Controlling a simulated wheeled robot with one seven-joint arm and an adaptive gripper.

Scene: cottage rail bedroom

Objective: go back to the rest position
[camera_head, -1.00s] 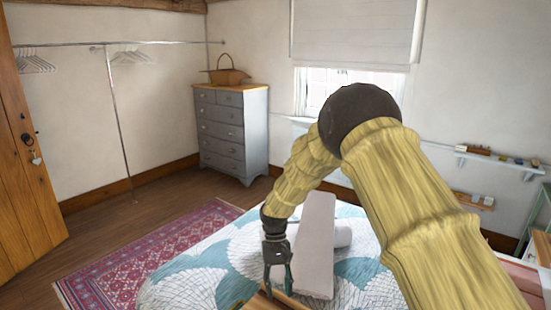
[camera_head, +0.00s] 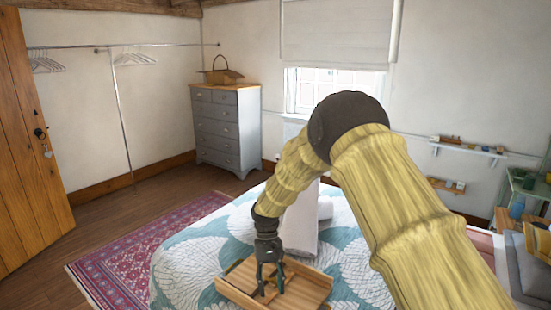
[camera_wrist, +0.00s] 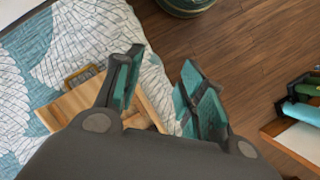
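My gripper (camera_head: 270,291) hangs at the end of my yellow-sleeved arm, in front of the tray in the head view. In the wrist view its two teal-padded fingers (camera_wrist: 161,60) stand apart with only wooden floor and a bit of bed between them. It is open and holds nothing. A wooden tray (camera_head: 312,288) lies on the bed; it also shows in the wrist view (camera_wrist: 72,105), partly hidden behind the left finger, with a brass-coloured handle. I cannot tell the exact height of the gripper over the tray.
The bed (camera_head: 195,255) has a teal and white quilt, with pale pillows or bolsters (camera_head: 299,228) partly hidden by my arm. A patterned rug (camera_head: 130,255) and grey dresser (camera_head: 227,130) are left. A green shelf unit (camera_head: 520,195) and cushions stand right. Floor at left is clear.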

